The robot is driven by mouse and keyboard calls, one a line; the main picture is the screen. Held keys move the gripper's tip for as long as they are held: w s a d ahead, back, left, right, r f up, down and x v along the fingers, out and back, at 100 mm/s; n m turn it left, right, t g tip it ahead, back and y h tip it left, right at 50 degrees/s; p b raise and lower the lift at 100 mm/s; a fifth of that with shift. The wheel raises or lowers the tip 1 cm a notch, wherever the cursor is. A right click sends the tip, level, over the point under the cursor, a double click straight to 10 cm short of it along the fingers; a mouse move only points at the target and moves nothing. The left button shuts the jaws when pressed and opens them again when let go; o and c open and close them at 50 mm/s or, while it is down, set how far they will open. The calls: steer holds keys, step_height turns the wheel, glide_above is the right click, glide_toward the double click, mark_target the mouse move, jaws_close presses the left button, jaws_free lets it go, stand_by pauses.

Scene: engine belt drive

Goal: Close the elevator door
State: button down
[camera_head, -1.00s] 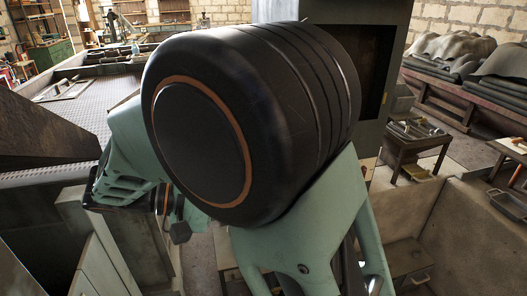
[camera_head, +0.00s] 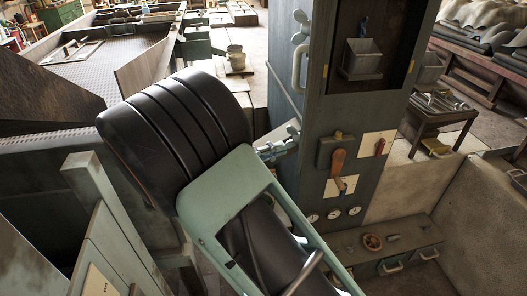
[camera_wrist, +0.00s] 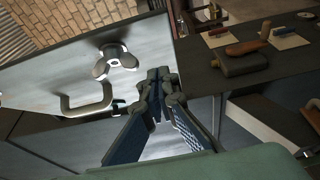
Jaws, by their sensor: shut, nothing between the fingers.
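The elevator is a tall dark green cabinet in the head view, with an open dark recess (camera_head: 385,75) holding a grey bucket (camera_head: 362,57). The panel that looks like its door (camera_head: 284,75) stands at the cabinet's left edge, strongly foreshortened, leaving the recess uncovered. It carries a pale handle (camera_head: 298,66) and a wing knob (camera_head: 301,24). In the wrist view the handle (camera_wrist: 84,106) and knob (camera_wrist: 115,61) sit on a light grey panel. My gripper (camera_head: 290,136) is shut and empty, low beside the cabinet's left edge. In the wrist view my gripper (camera_wrist: 157,82) is right of the handle; contact is unclear.
Below the recess are an orange-handled lever (camera_head: 338,160), a red switch (camera_head: 380,146) and several gauges (camera_head: 333,214). A low bench with drawers (camera_head: 395,262) stands at the cabinet's foot. A small table (camera_head: 437,110) is at right. My arm hides much of the lower left.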

steer(key=shift+x, duration=2.05)
steer(key=shift+d, duration=0.15)
